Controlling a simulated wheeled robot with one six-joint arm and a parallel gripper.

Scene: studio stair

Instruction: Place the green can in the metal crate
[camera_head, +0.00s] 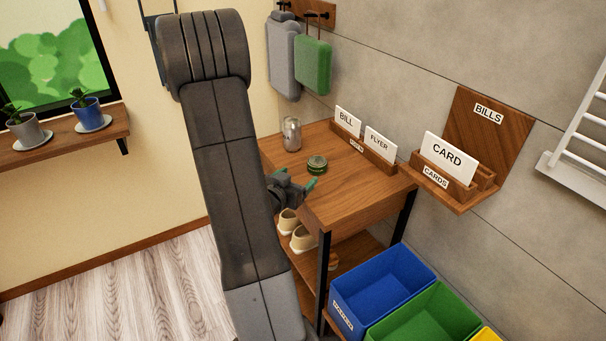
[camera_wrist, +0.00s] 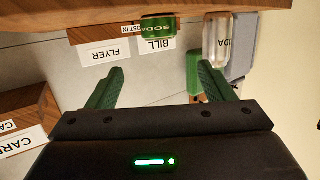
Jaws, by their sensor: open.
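The green can (camera_head: 317,165) stands on the wooden table (camera_head: 345,192), near its middle. It also shows in the wrist view (camera_wrist: 158,28), marked SODA, beyond my fingertips and roughly between them. My gripper (camera_head: 305,185) is at the table's left edge, partly hidden behind my arm. Its green fingers (camera_wrist: 160,78) are spread apart with nothing between them, and the can is a short way off. I see no metal crate in either view.
A letter holder (camera_head: 378,152) lines the wall side. Shoes (camera_head: 302,238) sit on the shelf below. Blue (camera_head: 385,290) and green (camera_head: 425,325) bins stand at front right. A card rack (camera_head: 450,180) juts from the wall.

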